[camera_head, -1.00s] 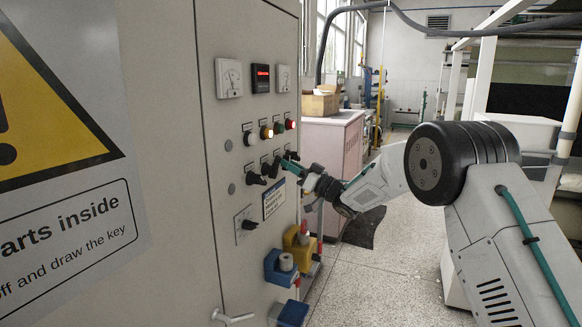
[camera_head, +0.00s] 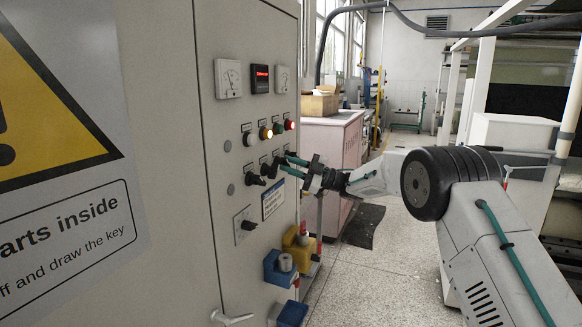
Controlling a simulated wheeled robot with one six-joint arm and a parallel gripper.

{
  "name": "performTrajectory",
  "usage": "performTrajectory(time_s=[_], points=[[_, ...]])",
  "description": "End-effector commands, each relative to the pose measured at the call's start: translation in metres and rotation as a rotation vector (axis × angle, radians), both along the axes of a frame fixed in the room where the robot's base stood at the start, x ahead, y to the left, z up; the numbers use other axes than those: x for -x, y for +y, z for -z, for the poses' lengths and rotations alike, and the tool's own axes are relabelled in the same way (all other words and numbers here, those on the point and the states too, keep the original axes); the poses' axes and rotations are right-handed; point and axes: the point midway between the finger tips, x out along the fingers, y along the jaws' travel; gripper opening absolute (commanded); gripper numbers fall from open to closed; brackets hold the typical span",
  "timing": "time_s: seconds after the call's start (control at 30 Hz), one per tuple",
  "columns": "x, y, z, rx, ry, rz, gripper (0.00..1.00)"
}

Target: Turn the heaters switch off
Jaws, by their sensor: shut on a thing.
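A row of black rotary switch knobs (camera_head: 256,180) sits on the grey control cabinet (camera_head: 225,200), below a row of lamps. My gripper (camera_head: 284,163) is at the right part of this row, its two teal fingers reaching in from the right. The fingers are shut on a switch knob (camera_head: 277,162), which they partly hide. The labels are too small to read, so I cannot tell which knob is the heaters switch or its exact angle.
Below are a larger rotary switch (camera_head: 245,225), blue and yellow sockets (camera_head: 280,267) and a door handle (camera_head: 232,318). A pink cabinet (camera_head: 334,150) stands behind.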

Motion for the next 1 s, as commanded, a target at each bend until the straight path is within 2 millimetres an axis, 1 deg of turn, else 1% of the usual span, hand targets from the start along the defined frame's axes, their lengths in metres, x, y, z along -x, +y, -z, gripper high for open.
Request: performTrajectory(time_s=[0.3,0.83,0.87,0.9,1.0], points=[[-0.0008,-0.0009,0.0005,0.041,-0.11,0.0,0.0],[-0.0006,-0.0007,0.0004,0.049,-0.131,0.0,0.0],[-0.0006,-0.0006,0.0004,0.049,-0.131,0.0,0.26],[-0.0006,-0.0006,0.0004,0.049,-0.131,0.0,0.33],[-0.0005,-0.0003,0.0001,0.049,-0.13,0.0,0.33]])
